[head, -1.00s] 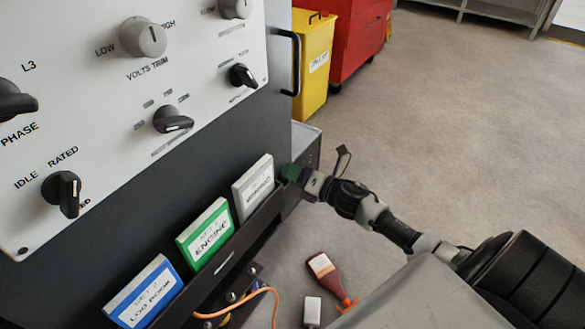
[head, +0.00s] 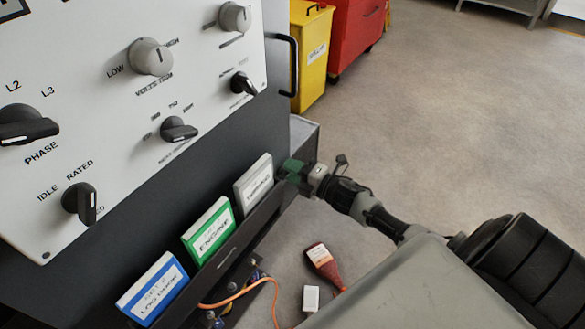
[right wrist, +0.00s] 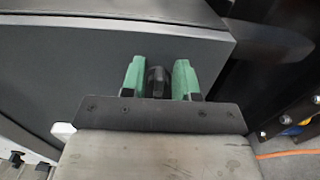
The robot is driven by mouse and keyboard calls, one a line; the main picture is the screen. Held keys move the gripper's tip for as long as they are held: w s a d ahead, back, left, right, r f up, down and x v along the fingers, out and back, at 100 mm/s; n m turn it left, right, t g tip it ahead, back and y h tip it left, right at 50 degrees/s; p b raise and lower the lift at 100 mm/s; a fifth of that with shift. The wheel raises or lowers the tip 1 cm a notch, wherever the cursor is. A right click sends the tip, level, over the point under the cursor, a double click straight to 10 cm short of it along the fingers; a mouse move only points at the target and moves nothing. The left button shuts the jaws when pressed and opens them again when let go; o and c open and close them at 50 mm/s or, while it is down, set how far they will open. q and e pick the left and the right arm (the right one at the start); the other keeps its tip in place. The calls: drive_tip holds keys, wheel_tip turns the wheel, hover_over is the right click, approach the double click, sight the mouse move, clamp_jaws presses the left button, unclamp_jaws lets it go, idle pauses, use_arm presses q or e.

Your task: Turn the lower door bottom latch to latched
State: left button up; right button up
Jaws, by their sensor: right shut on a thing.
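My right gripper (head: 296,171) is at the lower right of the dark cabinet, beside the end of the document rack. In the right wrist view its two green fingers (right wrist: 159,75) stand on either side of a small black latch handle (right wrist: 155,80), shut on it. The handle is upright in that view, against a dark grey door panel (right wrist: 60,70). The latch is hidden behind the gripper in the head view. I cannot read a latched or unlatched mark. My left gripper is not in view.
A rack holds blue, green (head: 208,231) and white binders beneath the white knob panel (head: 110,100). A red bottle (head: 322,262) and small white box (head: 311,298) lie below, near an orange cable (head: 262,284). A yellow bin (head: 313,55) stands behind; open floor lies right.

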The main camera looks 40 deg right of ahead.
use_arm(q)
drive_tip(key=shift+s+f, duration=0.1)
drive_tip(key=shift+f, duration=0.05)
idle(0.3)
use_arm(e)
drive_tip(key=o, duration=0.9)
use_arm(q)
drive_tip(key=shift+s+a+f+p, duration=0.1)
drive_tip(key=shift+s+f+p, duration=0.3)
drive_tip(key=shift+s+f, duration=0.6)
use_arm(e)
drive_tip(key=v, duration=1)
drive_tip(key=shift+s+d, duration=0.15)
drive_tip(key=shift+s, duration=0.25)
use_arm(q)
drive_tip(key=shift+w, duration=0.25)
